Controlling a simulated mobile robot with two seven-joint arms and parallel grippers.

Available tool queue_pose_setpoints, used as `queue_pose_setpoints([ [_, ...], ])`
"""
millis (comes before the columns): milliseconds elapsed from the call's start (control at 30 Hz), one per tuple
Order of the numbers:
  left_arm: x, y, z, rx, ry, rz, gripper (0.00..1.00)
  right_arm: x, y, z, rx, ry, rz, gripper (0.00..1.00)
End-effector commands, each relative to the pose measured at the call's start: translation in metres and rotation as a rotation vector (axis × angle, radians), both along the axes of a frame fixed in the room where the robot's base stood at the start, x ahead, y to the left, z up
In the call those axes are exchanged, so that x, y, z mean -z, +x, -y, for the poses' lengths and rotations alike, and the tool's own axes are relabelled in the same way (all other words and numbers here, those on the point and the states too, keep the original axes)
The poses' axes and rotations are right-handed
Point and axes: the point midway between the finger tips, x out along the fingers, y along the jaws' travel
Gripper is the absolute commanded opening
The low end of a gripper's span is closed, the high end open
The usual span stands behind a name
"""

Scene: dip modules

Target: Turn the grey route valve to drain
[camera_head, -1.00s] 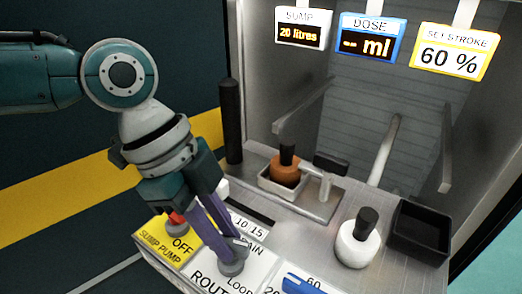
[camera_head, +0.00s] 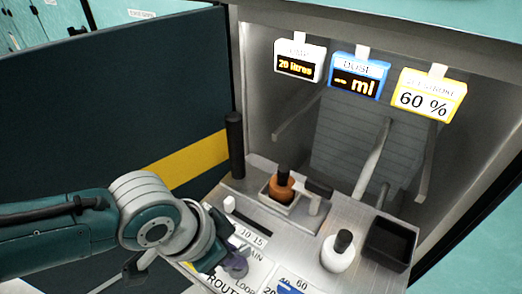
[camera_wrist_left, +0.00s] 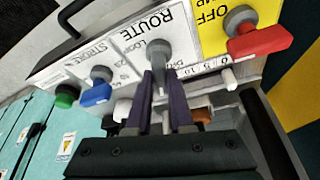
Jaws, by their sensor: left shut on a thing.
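The grey route valve (camera_wrist_left: 158,52) is a round knob with a lever on the white ROUTE panel (camera_wrist_left: 130,38). In the left wrist view its lever hangs toward the bottom of the picture, between the two purple fingers of my left gripper (camera_wrist_left: 160,90). The gripper is shut on the lever. The drain label (camera_wrist_left: 176,65) is partly covered beside the knob, and the loop label lies on its other side. In the head view the grey knob (camera_head: 236,266) shows at the bottom, and my wrist hides part of the panel. My right gripper is not in view.
The red sump pump valve (camera_wrist_left: 262,42) on its yellow OFF panel is close beside the route valve. A blue stroke lever (camera_wrist_left: 95,94) and a green knob (camera_wrist_left: 66,96) are on the other side. Behind stand an orange bottle (camera_head: 279,186), a white bottle (camera_head: 337,254) and a black bin (camera_head: 390,243).

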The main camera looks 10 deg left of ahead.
Motion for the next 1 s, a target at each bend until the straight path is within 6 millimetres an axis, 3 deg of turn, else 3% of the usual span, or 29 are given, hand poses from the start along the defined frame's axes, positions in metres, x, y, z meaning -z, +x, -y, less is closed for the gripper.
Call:
queue_pose_setpoints([
  [100, -0.004, -0.001, 0.003, -0.095, -0.005, -0.001, 0.00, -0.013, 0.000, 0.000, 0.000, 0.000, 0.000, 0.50],
  [433, -0.002, -0.001, 0.004, -0.285, -0.005, 0.000, 0.00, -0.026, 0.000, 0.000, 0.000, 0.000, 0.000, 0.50],
  [1000, -0.001, 0.000, 0.003, -0.353, -0.004, 0.002, 0.00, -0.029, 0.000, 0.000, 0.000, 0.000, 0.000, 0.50],
])
